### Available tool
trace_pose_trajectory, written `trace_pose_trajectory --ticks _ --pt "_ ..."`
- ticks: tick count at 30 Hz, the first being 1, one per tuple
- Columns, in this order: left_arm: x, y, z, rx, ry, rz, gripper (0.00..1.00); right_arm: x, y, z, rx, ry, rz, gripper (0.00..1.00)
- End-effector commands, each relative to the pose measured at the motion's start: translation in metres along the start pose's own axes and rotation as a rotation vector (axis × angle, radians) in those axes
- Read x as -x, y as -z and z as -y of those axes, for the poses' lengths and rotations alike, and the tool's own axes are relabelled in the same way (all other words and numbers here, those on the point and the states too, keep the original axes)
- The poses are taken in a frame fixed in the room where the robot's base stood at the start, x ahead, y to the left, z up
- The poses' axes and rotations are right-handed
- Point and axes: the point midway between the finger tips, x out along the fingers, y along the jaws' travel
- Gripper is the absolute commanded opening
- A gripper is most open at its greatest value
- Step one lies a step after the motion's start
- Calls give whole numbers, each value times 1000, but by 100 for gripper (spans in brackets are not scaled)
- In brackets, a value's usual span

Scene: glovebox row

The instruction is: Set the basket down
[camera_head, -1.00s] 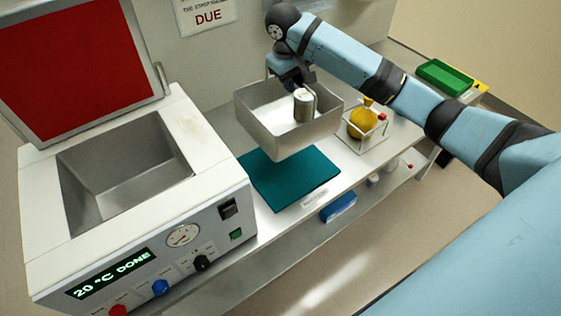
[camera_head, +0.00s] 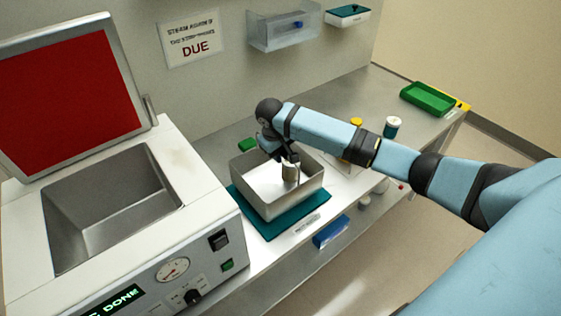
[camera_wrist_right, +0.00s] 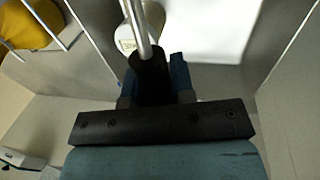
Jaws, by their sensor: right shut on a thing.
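The metal basket (camera_head: 290,203) is a grey open box, now at the teal mat (camera_head: 315,217) on the bench. It looks level and on or just above the mat; I cannot tell if it touches. A small pale cylinder (camera_head: 290,172) stands inside the basket. My right gripper (camera_head: 288,158) is over the basket, shut on its thin handle. In the right wrist view the handle rod (camera_wrist_right: 141,28) runs into my right gripper (camera_wrist_right: 158,75), with the cylinder's top beside it. My left gripper is not in view.
An open bath (camera_head: 110,205) with a raised red-lined lid (camera_head: 60,85) stands at the left. A wire rack with a yellow flask (camera_wrist_right: 22,25) is beside the basket, partly behind my arm. A blue box (camera_head: 331,232) sits below.

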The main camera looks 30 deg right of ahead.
Motion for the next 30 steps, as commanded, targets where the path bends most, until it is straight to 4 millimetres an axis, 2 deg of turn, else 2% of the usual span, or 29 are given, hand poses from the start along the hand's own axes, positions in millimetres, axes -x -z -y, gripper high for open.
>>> trace_pose_trajectory --ticks 6,13,14,17,26,30 --pt "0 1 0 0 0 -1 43 -30 0 7 0 1 2 0" --pt "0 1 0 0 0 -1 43 -35 0 8 0 1 -1 0" --pt "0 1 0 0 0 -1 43 -36 -1 8 1 1 1 25" --pt "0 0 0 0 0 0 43 -36 -1 8 1 1 1 48" --pt "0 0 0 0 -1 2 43 -34 0 8 1 0 1 48" --pt "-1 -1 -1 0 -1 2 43 -22 0 8 1 1 0 48"
